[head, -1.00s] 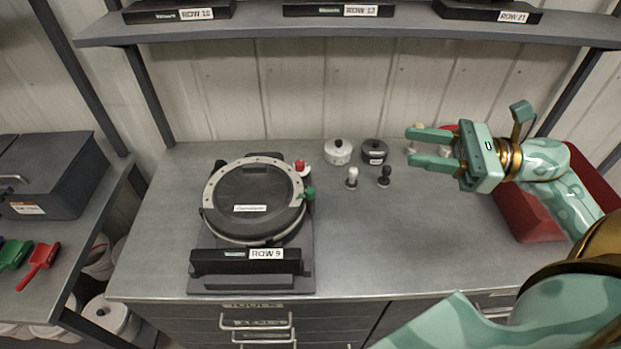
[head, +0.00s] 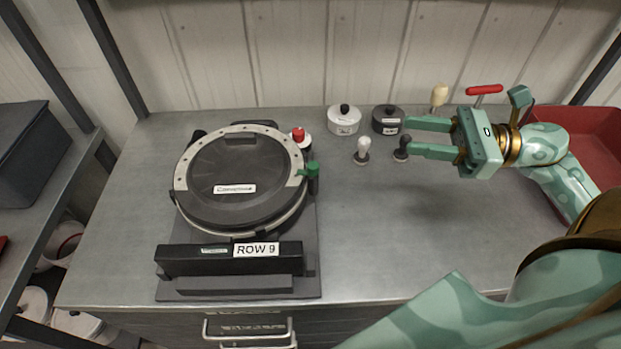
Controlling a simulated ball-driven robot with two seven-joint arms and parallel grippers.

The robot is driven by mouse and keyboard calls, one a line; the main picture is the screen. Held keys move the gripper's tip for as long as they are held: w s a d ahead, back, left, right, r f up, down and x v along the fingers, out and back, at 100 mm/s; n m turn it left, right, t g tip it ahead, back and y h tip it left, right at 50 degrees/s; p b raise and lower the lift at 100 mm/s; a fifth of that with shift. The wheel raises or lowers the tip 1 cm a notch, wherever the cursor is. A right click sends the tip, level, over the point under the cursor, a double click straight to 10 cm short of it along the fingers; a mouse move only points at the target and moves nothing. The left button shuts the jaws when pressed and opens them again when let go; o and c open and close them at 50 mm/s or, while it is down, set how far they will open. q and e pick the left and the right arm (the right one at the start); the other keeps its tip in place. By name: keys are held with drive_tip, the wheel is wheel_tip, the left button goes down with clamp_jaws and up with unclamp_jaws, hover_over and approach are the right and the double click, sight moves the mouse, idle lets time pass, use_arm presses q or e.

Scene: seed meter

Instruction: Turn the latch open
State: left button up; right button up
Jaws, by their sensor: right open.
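The seed meter (head: 240,185) is a round dark housing with a pale dotted ring, lying on a dark base with a "ROW 9" label (head: 256,250) on its front bar. A green latch (head: 309,171) sits at its right edge, beside a red and white knob (head: 300,137). My right gripper (head: 407,138) is open and empty, well to the right of the latch, with its fingers pointing left. Its fingertips appear close to the dark-knobbed stamp in the picture; I cannot tell whether they touch. My left gripper is not in view.
Two lidded pots, one white (head: 343,121) and one dark (head: 387,120), stand behind two small knobbed tools, one white (head: 362,150) and one dark (head: 401,148). A red tray (head: 580,135) lies at the right. The bench (head: 390,230) is clear in front.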

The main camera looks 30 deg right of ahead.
drive_tip(key=b, duration=0.7)
approach(314, 165)
drive_tip(key=v, duration=0.6)
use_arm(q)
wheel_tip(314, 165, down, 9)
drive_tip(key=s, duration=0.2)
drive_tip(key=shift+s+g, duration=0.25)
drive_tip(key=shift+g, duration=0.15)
use_arm(e)
drive_tip(key=shift+m, duration=0.3)
drive_tip(key=x, duration=1)
drive_tip(key=f+x, duration=0.1)
drive_tip(key=x, duration=0.5)
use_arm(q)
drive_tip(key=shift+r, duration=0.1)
use_arm(e)
clamp_jaws()
